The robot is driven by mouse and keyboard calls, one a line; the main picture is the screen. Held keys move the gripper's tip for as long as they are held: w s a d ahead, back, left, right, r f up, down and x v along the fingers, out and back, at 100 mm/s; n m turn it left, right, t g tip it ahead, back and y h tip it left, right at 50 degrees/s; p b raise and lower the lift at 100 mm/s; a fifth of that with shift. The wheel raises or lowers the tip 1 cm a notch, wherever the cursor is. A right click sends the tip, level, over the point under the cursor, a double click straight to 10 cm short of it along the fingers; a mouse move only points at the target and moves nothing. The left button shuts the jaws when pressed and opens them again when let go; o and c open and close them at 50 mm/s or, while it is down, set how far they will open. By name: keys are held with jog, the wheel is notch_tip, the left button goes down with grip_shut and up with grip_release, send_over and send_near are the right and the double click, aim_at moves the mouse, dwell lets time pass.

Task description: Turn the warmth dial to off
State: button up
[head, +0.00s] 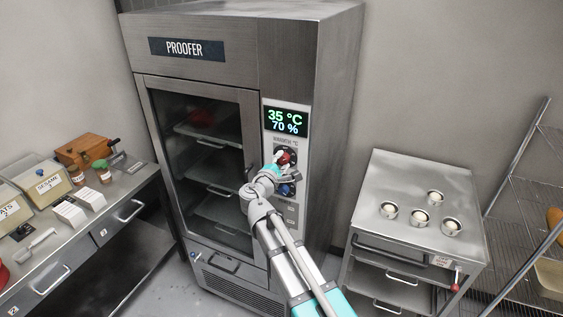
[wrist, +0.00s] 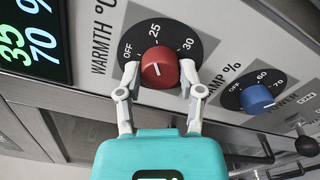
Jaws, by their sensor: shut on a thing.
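The red warmth dial (wrist: 160,68) sits on a black disc marked OFF, 25 and 30, under the WARMTH °C label. My gripper (wrist: 158,72) is shut on it, one finger on each side. A short white mark shows on the dial's near side; I cannot tell exactly which setting it points at. In the head view my gripper (head: 282,162) reaches the proofer's control panel, and part of the red dial (head: 288,155) shows there. The display (head: 286,121) reads 35 °C and 70 %.
The blue damp dial (wrist: 257,98) is close beside the warmth dial. The glass proofer door (head: 215,185) is closed, left of the panel. A steel cart (head: 430,175) with several small round things stands right. A cluttered counter (head: 125,205) stands left.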

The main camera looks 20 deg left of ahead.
jog(key=n, duration=0.5)
jog(key=shift+n, duration=0.3)
jog(key=n, duration=0.5)
dwell(0.4)
jog(key=o, duration=1.1)
jog(key=shift+o, duration=0.2)
jog(key=s+a, duration=0.1)
jog(key=s, duration=1.1)
